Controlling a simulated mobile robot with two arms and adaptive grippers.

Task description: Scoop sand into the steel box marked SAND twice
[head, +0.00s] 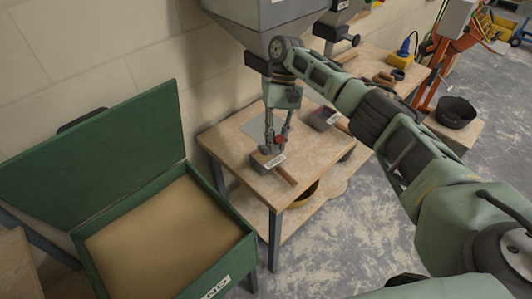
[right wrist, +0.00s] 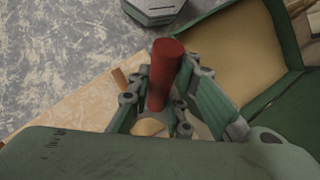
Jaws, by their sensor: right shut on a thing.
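My right gripper (head: 276,145) is over the wooden table, shut on a red handle (right wrist: 166,72). The handle stands up between the fingers in the right wrist view; a red bit also shows in the head view (head: 280,139). What the handle belongs to is mostly hidden by the fingers. Right below the gripper is a small box with a white label (head: 266,162), too small to read. A second small labelled box (head: 323,119) stands further right. A green bin (head: 246,246) with an open lid holds sand (head: 165,240) at the left. My left gripper is out of view.
The table (head: 232,140) has a wooden strip (head: 286,175) near its front edge and a lower shelf with a yellow-rimmed round thing (head: 303,196). A grey hopper (head: 265,20) hangs above. A black tub (head: 455,112) stands at right. Floor in front is clear.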

